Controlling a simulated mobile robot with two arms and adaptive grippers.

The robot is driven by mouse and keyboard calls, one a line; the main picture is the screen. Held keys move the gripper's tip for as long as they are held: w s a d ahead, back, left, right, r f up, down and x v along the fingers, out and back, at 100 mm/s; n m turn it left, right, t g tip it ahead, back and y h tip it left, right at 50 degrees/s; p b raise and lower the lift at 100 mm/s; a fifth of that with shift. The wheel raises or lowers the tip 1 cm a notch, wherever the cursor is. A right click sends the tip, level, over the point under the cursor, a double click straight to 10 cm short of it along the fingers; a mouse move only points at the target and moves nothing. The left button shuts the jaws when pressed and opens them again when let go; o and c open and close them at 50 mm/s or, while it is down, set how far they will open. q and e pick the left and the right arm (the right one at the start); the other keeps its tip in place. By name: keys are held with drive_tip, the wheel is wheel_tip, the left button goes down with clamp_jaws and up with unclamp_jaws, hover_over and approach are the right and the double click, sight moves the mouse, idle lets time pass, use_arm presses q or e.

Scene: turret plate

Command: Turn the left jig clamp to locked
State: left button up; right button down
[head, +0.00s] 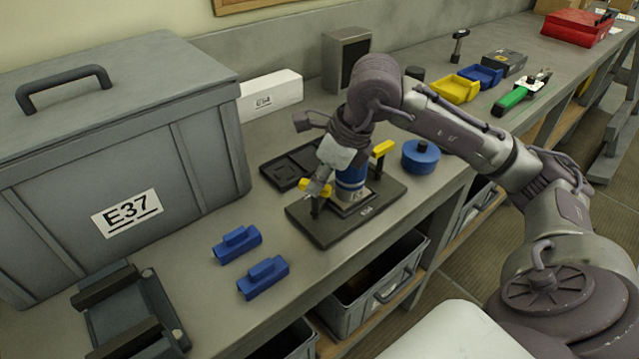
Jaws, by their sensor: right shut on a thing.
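A dark jig plate (330,232) lies on the bench with a blue cylindrical part (351,184) standing upright on it. The left jig clamp has a yellow handle (304,184) at the plate's left side. The right clamp's yellow handle (382,148) is at the far right side of the jig. My right gripper (319,188) reaches down from above and is shut on the left clamp's handle, covering part of it. The clamp's exact angle is hard to tell behind the fingers. My left gripper is not in view.
Two blue blocks (237,244) lie left of the jig. A dark tray (284,170) is behind it, and a blue round knobbed part (420,156) is to its right. A large grey E37 case (110,150) stands at left. A dark fixture (135,315) sits front left.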

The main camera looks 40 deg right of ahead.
drive_tip(key=m+h, duration=0.1)
drive_tip(key=m, duration=0.1)
drive_tip(key=shift+a+m+t+b, duration=0.1)
drive_tip(key=shift+m+t+b, duration=0.2)
drive_tip(key=shift+b, duration=0.1)
drive_tip(key=shift+a+m+h+b, duration=0.1)
drive_tip(key=shift+m+h+b, duration=0.4)
drive_tip(key=shift+m, duration=1)
drive_tip(key=c, duration=1.1)
unclamp_jaws()
drive_tip(key=shift+s+r, duration=0.1)
drive_tip(key=shift+r, duration=0.1)
drive_tip(key=v, duration=1.1)
drive_tip(key=shift+s+a+r, duration=0.15)
drive_tip(key=shift+s+r, duration=0.05)
drive_tip(key=shift+r, duration=0.15)
